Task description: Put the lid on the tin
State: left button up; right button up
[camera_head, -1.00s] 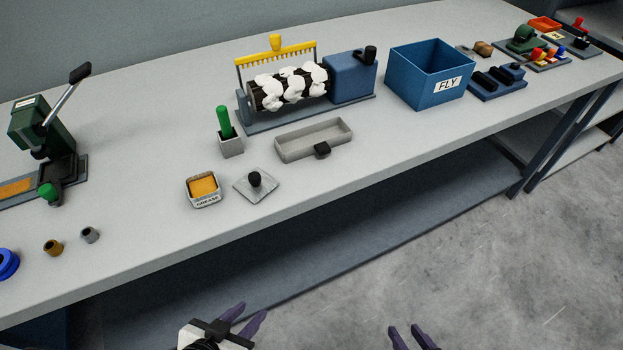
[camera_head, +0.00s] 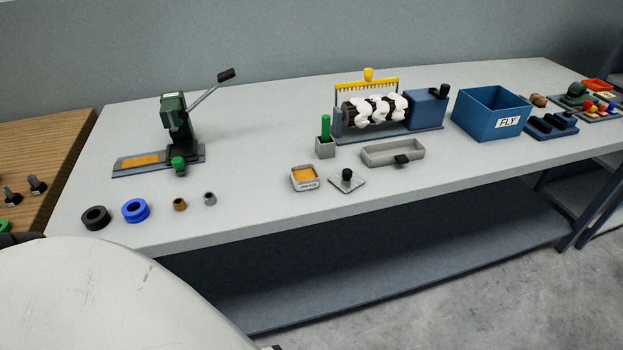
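The open tin (camera_head: 304,180) stands upright on the grey bench, with orange-yellow grease inside and a label on its front. The square metal lid (camera_head: 347,182) with a black knob lies flat on the bench just right of the tin, apart from it. Neither of my grippers shows in the current head view. A large pale rounded shape fills the lower left corner.
A grey tray (camera_head: 392,153) and a grey holder (camera_head: 325,149) with a green handle stand behind the tin and lid. A green lever press (camera_head: 178,130), rings and small bushings are to the left. A blue FLY bin (camera_head: 491,113) is right. Bench front is clear.

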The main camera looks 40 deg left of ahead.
aim_at(345, 180)
jog(key=k, duration=0.3)
jog(key=u, duration=1.1)
